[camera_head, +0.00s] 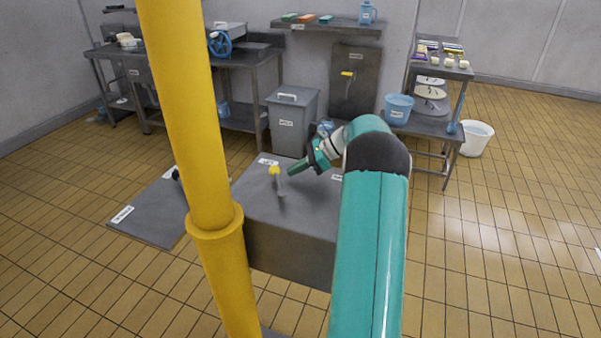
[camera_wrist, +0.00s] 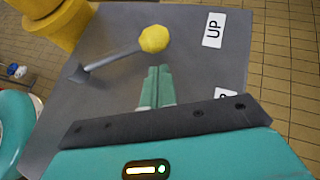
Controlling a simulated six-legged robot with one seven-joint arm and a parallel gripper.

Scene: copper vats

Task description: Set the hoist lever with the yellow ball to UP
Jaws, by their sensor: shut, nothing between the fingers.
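The hoist lever's yellow ball (camera_head: 274,171) stands on a thin grey shaft above a grey box (camera_head: 290,260). In the wrist view the ball (camera_wrist: 154,38) is at top centre, and its shaft (camera_wrist: 112,58) slants down-left to a pivot on the box top. A white label reading UP (camera_wrist: 213,29) lies right of the ball. A second label (camera_wrist: 226,95) is partly hidden by my gripper's body. My gripper (camera_head: 291,171) is shut and empty, its tips just right of the ball in the head view. In the wrist view the fingertips (camera_wrist: 158,70) show just below the ball, with a small gap.
A yellow post (camera_head: 190,120) stands close in front, left of the box. A dark labelled plate (camera_head: 145,215) lies on the floor at left. Behind are a grey bin (camera_head: 291,125), a panel with a yellow handle (camera_head: 354,85) and a shelf rack (camera_head: 440,125). The tiled floor at right is clear.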

